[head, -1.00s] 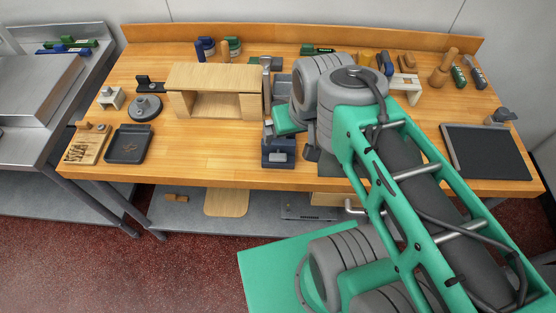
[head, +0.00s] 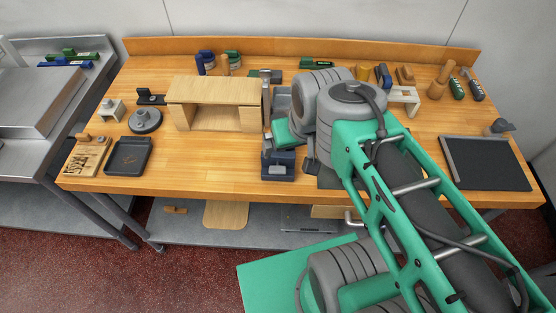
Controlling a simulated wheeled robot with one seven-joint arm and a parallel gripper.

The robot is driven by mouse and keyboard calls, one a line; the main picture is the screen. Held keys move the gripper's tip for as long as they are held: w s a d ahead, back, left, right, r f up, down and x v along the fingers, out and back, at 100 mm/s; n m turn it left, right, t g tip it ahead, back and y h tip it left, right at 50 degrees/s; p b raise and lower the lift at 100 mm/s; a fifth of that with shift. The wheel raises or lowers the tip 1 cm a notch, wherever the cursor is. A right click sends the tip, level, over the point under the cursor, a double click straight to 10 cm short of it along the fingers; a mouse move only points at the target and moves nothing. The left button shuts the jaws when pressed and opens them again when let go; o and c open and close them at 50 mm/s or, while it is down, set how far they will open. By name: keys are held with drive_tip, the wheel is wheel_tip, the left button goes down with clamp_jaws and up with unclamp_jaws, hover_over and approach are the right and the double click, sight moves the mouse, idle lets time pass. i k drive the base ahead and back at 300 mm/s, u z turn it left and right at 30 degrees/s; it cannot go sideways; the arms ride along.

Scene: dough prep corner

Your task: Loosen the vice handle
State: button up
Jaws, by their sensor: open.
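The vice (head: 279,172) is dark blue and grey and stands at the front middle of the wooden bench. Part of it is hidden behind my arm, and I cannot make out its handle clearly. My gripper (head: 268,138) is at the vice, at the end of the short green part of my arm, and points left. Its fingers are small and partly hidden. It is open, with nothing seen held in it. I cannot tell whether it touches the vice.
A wooden stand (head: 216,89) is close on the left of the vice. A black tray (head: 128,156) and a wooden board (head: 87,158) lie further left. A dark slab (head: 486,163) lies at the right. The front left middle of the bench is clear.

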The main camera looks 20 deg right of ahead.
sight(277, 169)
drive_tip(key=z, duration=1.05)
drive_tip(key=k, duration=1.05)
drive_tip(key=u, duration=1.5)
drive_tip(key=i, duration=0.5)
drive_tip(key=u, duration=0.1)
